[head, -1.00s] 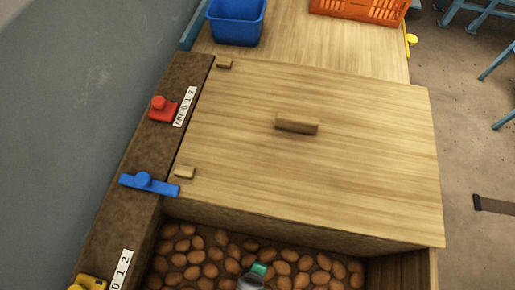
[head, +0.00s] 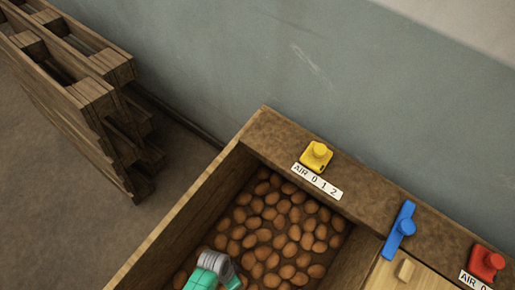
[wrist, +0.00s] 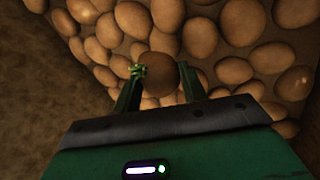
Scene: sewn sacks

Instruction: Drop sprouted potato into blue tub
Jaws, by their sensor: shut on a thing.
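My gripper (wrist: 159,78) is shut on the sprouted potato (wrist: 160,84), a brown potato with a small green sprout tuft by the left finger in the wrist view. The potato sits between the two dark green fingers, with many other potatoes behind it. Whether it still touches them I cannot tell. In the head view, the grey and teal end of my arm shows at the bottom, over the potato bin (head: 190,218); the fingers and held potato are hidden there. The blue tub is in neither current view.
Brown potatoes (head: 285,240) cover the bin floor. A wooden lid (head: 425,272) lies at lower right. Wooden pallets (head: 95,90) stand at upper left.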

